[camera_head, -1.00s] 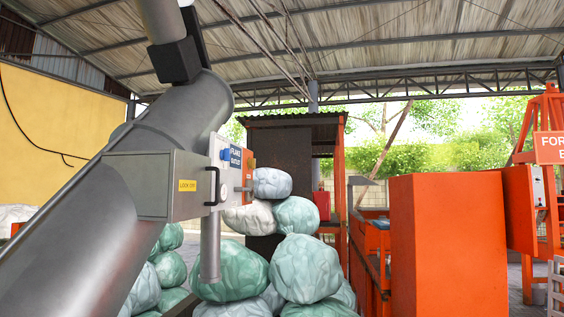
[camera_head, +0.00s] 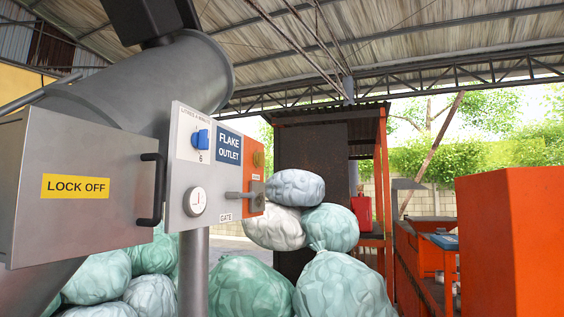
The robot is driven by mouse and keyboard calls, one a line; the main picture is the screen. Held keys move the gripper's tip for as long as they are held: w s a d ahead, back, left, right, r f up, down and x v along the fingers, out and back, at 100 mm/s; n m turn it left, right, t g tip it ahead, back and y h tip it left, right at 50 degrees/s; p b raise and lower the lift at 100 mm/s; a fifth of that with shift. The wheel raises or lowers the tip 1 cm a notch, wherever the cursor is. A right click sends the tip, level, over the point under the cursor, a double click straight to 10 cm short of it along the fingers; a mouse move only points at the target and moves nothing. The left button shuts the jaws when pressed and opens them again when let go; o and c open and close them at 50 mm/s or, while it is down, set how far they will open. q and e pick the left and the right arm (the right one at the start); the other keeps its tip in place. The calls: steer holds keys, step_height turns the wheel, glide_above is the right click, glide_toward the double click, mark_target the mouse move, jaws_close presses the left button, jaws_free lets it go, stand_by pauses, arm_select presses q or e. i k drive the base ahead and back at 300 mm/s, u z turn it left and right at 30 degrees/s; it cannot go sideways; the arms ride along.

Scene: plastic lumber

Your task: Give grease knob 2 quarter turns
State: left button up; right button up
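No label reading grease is legible in the head view. A control panel (camera_head: 217,177) stands on a grey post at left centre. It carries a blue knob (camera_head: 201,138) on a white plate with a "6" below it. A round white dial (camera_head: 195,201) sits lower on the panel. A grey lever (camera_head: 243,195) is near the "GATE" label. A small yellowish round part (camera_head: 258,160) is on the orange section at the panel's right end; its label is too small to read. I cannot tell which one is the grease knob. Neither gripper is in view.
A grey box (camera_head: 75,190) marked "LOCK OFF" with a black handle (camera_head: 153,190) is close at left, beside a large grey pipe (camera_head: 150,85). Stuffed bags (camera_head: 340,285) are heaped behind the panel. A big orange block (camera_head: 515,240) stands at right.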

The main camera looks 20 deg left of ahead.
mark_target(259, 157)
steer(key=i, duration=1.6)
steer(key=z, duration=0.45)
